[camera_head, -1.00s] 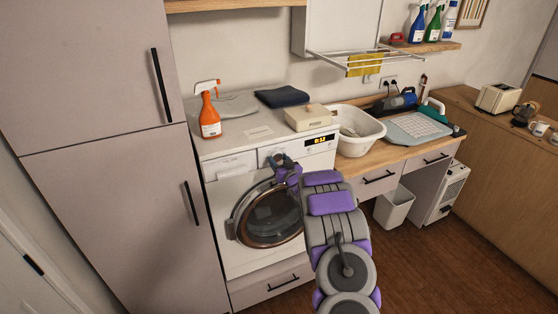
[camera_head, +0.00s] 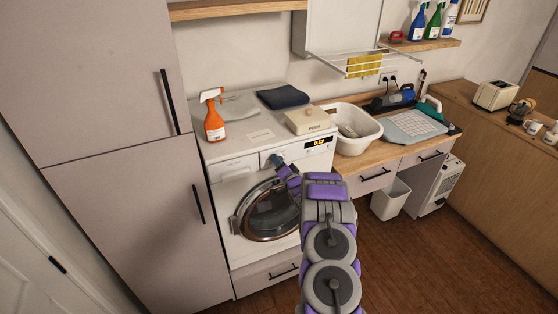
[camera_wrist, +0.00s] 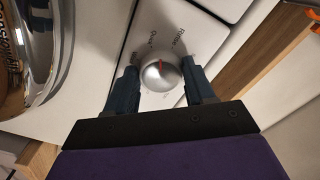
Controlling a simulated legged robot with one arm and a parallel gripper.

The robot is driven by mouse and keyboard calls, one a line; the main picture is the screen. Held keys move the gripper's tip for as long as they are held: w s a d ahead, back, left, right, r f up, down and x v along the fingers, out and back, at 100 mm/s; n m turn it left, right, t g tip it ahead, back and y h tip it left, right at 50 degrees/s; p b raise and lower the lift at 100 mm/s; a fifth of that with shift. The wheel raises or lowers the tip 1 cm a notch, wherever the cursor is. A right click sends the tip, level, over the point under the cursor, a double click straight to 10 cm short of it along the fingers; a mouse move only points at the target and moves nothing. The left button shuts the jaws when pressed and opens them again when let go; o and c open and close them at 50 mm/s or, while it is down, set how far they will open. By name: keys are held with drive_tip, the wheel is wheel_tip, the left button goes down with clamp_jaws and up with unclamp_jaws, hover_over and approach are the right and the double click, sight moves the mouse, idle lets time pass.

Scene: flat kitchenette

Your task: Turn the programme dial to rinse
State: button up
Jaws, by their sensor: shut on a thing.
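The programme dial (camera_wrist: 161,73) is a round silver knob on the white front panel of the washing machine (camera_head: 226,169). In the wrist view its red pointer mark points nearly straight up, between the printed words "Quick" and "Rinse". My gripper (camera_wrist: 162,80) has its dark fingers on either side of the dial, shut on it. In the head view my gripper (camera_head: 277,161) is at the upper front panel, left of the lit display (camera_head: 318,143), and hides the dial. The round door (camera_head: 268,210) below is shut.
An orange spray bottle (camera_head: 214,118), a folded dark cloth (camera_head: 282,97) and a beige box (camera_head: 307,121) stand on the machine. A white basin (camera_head: 350,141) is to the right. A tall cupboard (camera_head: 130,220) flanks the left.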

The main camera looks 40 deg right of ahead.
drive_tip(key=m+p, duration=0.1)
drive_tip(key=m, duration=0.3)
drive_tip(key=shift+s+d+m, duration=0.1)
drive_tip(key=shift+m, duration=0.3)
idle(0.4)
drive_tip(key=o, duration=1)
drive_tip(key=shift+d+f, duration=0.1)
drive_tip(key=shift+d, duration=0.1)
drive_tip(key=shift+o, duration=0.2)
drive_tip(key=shift+a, duration=0.2)
drive_tip(key=v, duration=1.7)
drive_tip(key=shift+d, duration=0.3)
